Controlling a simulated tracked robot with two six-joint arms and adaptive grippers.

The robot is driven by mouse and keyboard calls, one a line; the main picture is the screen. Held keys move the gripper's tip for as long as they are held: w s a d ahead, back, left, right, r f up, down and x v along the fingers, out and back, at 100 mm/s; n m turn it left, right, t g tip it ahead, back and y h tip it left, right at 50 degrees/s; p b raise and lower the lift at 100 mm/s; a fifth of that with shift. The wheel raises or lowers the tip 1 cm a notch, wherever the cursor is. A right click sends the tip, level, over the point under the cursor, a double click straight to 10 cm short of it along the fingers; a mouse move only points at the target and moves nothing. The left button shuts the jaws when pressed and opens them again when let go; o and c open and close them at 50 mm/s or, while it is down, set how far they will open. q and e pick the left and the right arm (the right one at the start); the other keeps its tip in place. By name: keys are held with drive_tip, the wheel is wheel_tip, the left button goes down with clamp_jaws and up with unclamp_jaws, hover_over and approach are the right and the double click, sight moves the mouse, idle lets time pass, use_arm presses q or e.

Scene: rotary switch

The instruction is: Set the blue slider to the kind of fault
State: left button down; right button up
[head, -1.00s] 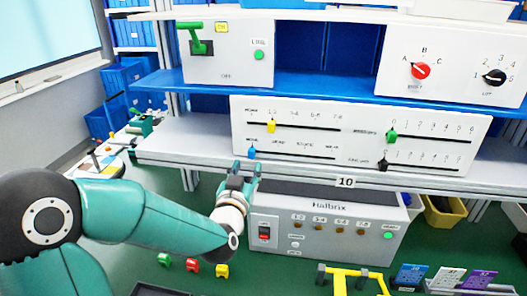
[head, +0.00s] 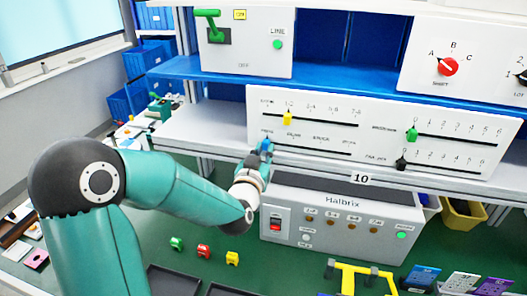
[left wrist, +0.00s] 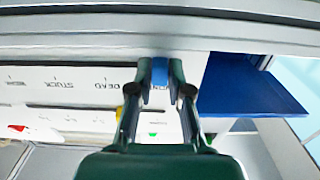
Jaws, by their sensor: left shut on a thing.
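The blue slider (head: 267,144) sits at the left part of the lower left slot on the white slider panel (head: 330,130). My left gripper (head: 264,151) is at the slider and covers much of it. In the left wrist view the fingers of my left gripper (left wrist: 160,75) are shut on the blue slider (left wrist: 159,72), one on each side. That view shows the panel upside down, with labels reading DEAD and STUCK along the slot; the label by the slider is partly hidden. My right gripper is not in view.
A yellow slider (head: 287,118) stands above the blue one. Green (head: 412,134) and black (head: 401,163) sliders are on the panel's right. The Halbrix box (head: 342,222) stands below, with a red switch (head: 275,225) and several small lamps. Coloured cards (head: 421,277) lie at the front right.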

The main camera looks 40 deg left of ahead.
sight(293, 148)
use_arm(q)
drive_tip(key=w+d, duration=0.1)
drive_tip(key=w+d+b, duration=0.1)
drive_tip(key=d, duration=0.1)
drive_tip(key=w+d+b, duration=0.1)
drive_tip(key=d, duration=0.1)
drive_tip(key=shift+d, duration=0.15)
drive_tip(key=shift+w+d, duration=0.2)
drive_tip(key=shift+d, duration=0.2)
drive_tip(key=c, duration=1.1)
unclamp_jaws()
